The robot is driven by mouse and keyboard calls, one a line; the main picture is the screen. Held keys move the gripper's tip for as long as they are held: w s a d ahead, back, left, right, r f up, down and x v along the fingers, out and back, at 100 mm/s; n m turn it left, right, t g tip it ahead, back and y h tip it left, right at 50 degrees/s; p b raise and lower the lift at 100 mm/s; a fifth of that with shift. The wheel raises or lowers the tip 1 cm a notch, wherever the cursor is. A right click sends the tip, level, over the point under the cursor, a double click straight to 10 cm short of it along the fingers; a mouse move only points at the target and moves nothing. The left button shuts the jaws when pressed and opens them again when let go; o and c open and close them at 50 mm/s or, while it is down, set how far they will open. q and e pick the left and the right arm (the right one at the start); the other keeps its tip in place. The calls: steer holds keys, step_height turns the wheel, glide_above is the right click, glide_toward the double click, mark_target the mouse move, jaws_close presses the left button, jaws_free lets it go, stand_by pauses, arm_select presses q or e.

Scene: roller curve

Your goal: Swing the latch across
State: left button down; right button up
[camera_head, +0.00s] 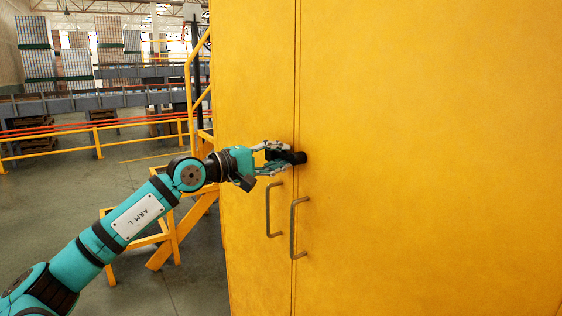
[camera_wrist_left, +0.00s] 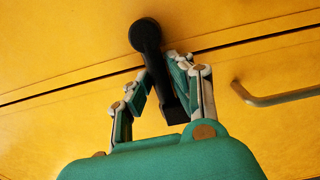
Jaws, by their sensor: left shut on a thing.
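The black latch (camera_head: 297,157) sits on the front of a yellow cabinet (camera_head: 430,120), across the seam between its two doors and above the door handles. In the left wrist view the latch (camera_wrist_left: 153,62) has a round pivot end on one door and a straight bar reaching over the seam. My left gripper (camera_head: 275,158) is shut on the bar, with a finger on either side of it; the fingers also show in the left wrist view (camera_wrist_left: 158,85). The fingers hide part of the bar in the head view. My right gripper is in neither view.
Two metal handles, the left (camera_head: 270,210) and the right (camera_head: 295,228), stand out from the doors just below the latch. Yellow steps with a railing (camera_head: 190,100) stand left of the cabinet, behind my left arm. Open floor (camera_head: 60,210) lies to the left.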

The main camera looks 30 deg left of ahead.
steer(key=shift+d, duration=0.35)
arm_select(q)
steer(key=shift+m, duration=0.3)
steer(key=c, duration=1.2)
jaws_free()
steer(key=shift+d+r, duration=0.1)
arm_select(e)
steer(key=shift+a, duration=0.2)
